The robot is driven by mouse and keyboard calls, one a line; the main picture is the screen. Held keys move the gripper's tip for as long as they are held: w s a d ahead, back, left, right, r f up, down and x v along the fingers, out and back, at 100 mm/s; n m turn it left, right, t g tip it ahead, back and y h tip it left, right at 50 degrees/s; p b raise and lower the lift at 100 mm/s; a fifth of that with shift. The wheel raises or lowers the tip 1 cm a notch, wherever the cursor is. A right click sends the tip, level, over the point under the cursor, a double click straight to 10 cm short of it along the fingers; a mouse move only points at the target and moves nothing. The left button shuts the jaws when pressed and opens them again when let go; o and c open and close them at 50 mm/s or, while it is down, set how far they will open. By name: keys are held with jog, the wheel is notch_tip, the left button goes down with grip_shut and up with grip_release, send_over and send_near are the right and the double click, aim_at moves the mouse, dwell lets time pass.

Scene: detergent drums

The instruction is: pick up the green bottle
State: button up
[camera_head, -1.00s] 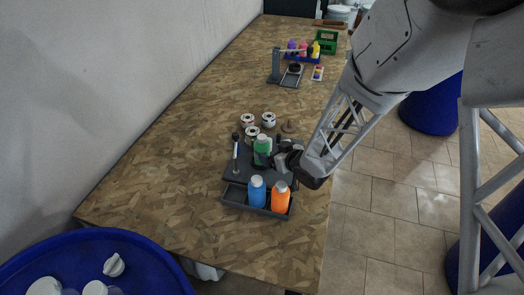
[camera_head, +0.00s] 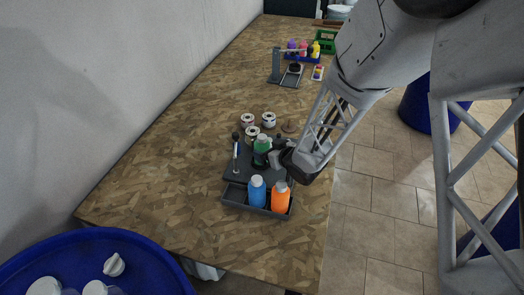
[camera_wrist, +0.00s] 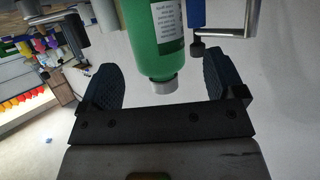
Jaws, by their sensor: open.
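The green bottle (camera_head: 262,146) stands upright on the dark grey station on the wooden table, in the head view. In the wrist view the green bottle (camera_wrist: 154,38) appears upside down, with its grey cap towards my gripper and a white label on its side. My gripper (camera_head: 268,158) is beside the bottle, coming from the right. In the wrist view its two dark fingers (camera_wrist: 160,85) are open, one on each side of the bottle's capped end, with gaps on both sides. The fingertips are partly hidden in the head view.
A blue bottle (camera_head: 256,189) and an orange bottle (camera_head: 280,196) stand in the tray in front. A dark upright tool (camera_head: 236,150) is left of the green bottle. Several spools (camera_head: 269,120) sit behind. The table's left part is clear.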

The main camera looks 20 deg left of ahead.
aim_at(267, 148)
jog(key=shift+x, duration=2.25)
jog(key=c, duration=1.1)
jog(key=shift+c, duration=0.2)
jog(key=shift+r, duration=0.2)
jog(key=shift+r, duration=4.85)
